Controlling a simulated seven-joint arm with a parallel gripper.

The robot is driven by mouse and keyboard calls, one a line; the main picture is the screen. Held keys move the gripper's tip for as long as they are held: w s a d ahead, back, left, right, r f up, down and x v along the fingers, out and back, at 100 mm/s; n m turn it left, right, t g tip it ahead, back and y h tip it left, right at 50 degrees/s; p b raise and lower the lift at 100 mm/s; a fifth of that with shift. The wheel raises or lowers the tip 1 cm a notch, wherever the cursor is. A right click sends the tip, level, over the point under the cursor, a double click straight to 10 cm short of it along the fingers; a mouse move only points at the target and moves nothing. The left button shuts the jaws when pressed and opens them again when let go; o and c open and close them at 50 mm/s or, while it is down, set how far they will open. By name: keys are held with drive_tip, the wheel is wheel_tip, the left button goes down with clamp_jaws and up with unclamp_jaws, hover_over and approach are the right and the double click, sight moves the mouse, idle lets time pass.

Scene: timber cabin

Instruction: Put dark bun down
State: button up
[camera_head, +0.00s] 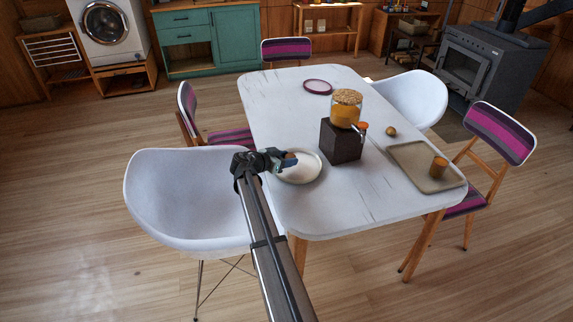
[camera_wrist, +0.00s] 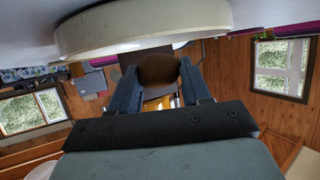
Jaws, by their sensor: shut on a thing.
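My gripper (camera_head: 287,161) is shut on the dark bun (camera_wrist: 158,69), a brown round thing between the two fingers in the wrist view. In the head view only a small brown bit of the bun (camera_head: 290,155) shows past the fingers. The gripper is at the left part of a pale round plate (camera_head: 305,172) on the white table. The plate (camera_wrist: 135,32) looms large and upside down in the wrist view, close to the bun. I cannot tell whether the bun touches the plate.
A dark block (camera_head: 341,143) bearing an orange dispenser jar (camera_head: 346,108) stands right of the plate. A tray (camera_head: 414,161) with an amber cup (camera_head: 438,167), a small brown round thing (camera_head: 391,131) and a purple-rimmed plate (camera_head: 318,87) are on the table (camera_head: 275,105). Chairs surround it.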

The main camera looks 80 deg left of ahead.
drive_tip(key=shift+f, duration=1.3)
drive_tip(key=shift+f, duration=0.15)
drive_tip(key=o, duration=1)
drive_tip(key=shift+o, duration=0.2)
drive_tip(key=v, duration=1.2)
